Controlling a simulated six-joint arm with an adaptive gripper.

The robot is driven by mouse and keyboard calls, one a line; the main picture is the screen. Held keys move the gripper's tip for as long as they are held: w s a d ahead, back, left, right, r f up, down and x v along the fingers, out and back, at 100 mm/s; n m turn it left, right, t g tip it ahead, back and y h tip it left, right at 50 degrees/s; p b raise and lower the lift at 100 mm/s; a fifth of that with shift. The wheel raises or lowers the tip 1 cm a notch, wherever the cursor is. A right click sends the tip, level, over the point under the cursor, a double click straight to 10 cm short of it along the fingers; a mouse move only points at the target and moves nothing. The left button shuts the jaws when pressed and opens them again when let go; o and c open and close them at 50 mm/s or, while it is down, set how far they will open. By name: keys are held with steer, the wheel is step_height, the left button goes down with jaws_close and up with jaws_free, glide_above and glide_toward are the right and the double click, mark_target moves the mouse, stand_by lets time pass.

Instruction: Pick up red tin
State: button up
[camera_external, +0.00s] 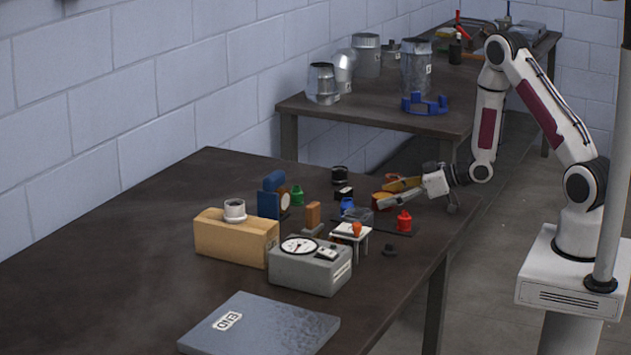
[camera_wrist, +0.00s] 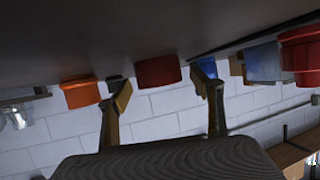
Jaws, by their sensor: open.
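A red tin with a narrower top (camera_external: 404,222) stands on the table below and in front of my gripper (camera_external: 382,194). A close red shape at the right edge of the wrist view (camera_wrist: 302,50) looks like the same tin. Another red, round-sided thing (camera_wrist: 158,71) shows between the fingertips of my gripper (camera_wrist: 165,87) and beyond them; a red-orange patch (camera_external: 378,198) by the fingers may be it. I cannot tell whether the fingers stand around it. My gripper is open, low over the table and roughly level, with nothing clearly held. The wrist picture is upside down.
Close by are a blue can (camera_external: 347,205), a small white stand with an orange-red top (camera_external: 351,236), a dark knob (camera_external: 389,250) and a green can (camera_external: 297,196). A grey gauge box (camera_external: 311,270) and a cardboard box (camera_external: 236,240) stand further left.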

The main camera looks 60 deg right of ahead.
steer(key=c, duration=1.4)
steer(key=shift+r, duration=0.15)
steer(key=shift+r, duration=4.85)
